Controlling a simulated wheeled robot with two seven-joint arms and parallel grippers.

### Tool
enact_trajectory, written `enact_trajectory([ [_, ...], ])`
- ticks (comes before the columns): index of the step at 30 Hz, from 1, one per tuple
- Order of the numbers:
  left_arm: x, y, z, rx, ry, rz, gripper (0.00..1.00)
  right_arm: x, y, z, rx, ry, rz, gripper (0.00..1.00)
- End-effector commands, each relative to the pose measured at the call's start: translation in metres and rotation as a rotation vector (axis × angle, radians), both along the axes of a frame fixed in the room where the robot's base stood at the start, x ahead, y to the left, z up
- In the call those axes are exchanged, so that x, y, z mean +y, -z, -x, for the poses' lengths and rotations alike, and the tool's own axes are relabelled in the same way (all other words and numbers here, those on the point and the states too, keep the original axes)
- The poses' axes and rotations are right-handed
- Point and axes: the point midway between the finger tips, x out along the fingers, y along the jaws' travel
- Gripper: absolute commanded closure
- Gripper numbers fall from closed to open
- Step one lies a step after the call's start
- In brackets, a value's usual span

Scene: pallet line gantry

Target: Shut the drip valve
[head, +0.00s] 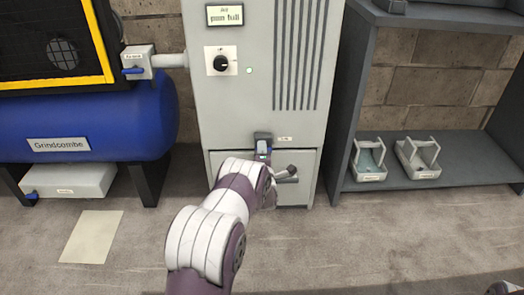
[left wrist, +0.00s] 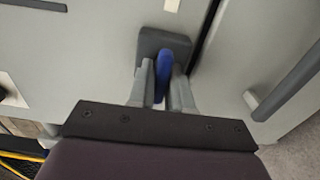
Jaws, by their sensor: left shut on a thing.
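My left gripper (head: 264,152) is at the front of the grey cabinet (head: 257,100), just above its lower drawer. In the left wrist view my left gripper (left wrist: 161,88) is shut on a blue lever (left wrist: 164,68), one finger on each side. The lever sits on a dark grey mount (left wrist: 150,42) on the cabinet face. The small label beside it is too small to read, so I cannot tell if this is the drip valve. Other blue handles show on the pipe box (head: 133,71) and the low white box (head: 32,196).
A drawer handle (left wrist: 285,85) sticks out close to my left gripper. A blue tank (head: 95,115) stands at the left. A grey shelf (head: 440,175) with two small carriers stands at the right. A pale sheet (head: 91,237) lies on the open floor.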

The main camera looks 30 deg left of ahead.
Motion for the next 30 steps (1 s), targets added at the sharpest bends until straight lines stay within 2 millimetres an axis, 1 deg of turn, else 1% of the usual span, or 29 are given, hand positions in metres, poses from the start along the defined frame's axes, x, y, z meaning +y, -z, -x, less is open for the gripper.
enact_trajectory([
  [1, -0.001, 0.003, 0.001, 0.005, 0.000, 0.004, 1.00, 0.000, 0.000, 0.000, 0.000, 0.000, 0.000, 0.57],
  [8, -0.001, 0.003, 0.001, 0.005, 0.000, 0.004, 1.00, 0.000, 0.000, 0.000, 0.000, 0.000, 0.000, 0.57],
  [9, -0.001, 0.003, 0.001, 0.005, 0.000, 0.004, 0.78, 0.000, 0.000, 0.000, 0.000, 0.000, 0.000, 0.57],
  [10, -0.001, 0.003, 0.001, 0.005, 0.000, 0.003, 0.68, 0.000, 0.000, 0.000, 0.000, 0.000, 0.000, 0.57],
  [11, -0.001, 0.003, 0.001, 0.005, 0.000, 0.003, 0.60, 0.000, 0.000, 0.000, 0.000, 0.000, 0.000, 0.57],
  [19, -0.001, 0.001, 0.001, 0.003, 0.000, 0.002, 0.60, 0.000, -0.001, 0.000, 0.000, 0.000, 0.000, 0.57],
  [22, -0.006, -0.003, 0.008, 0.003, 0.001, 0.001, 0.60, 0.000, -0.010, 0.000, 0.000, 0.000, 0.000, 0.57],
  [26, -0.022, -0.007, 0.034, 0.007, 0.002, 0.002, 0.60, 0.000, -0.033, 0.000, 0.000, 0.000, 0.000, 0.57],
  [30, -0.042, -0.007, 0.068, 0.007, 0.002, 0.002, 0.60, 0.000, -0.054, 0.000, 0.000, 0.000, 0.000, 0.57],
])
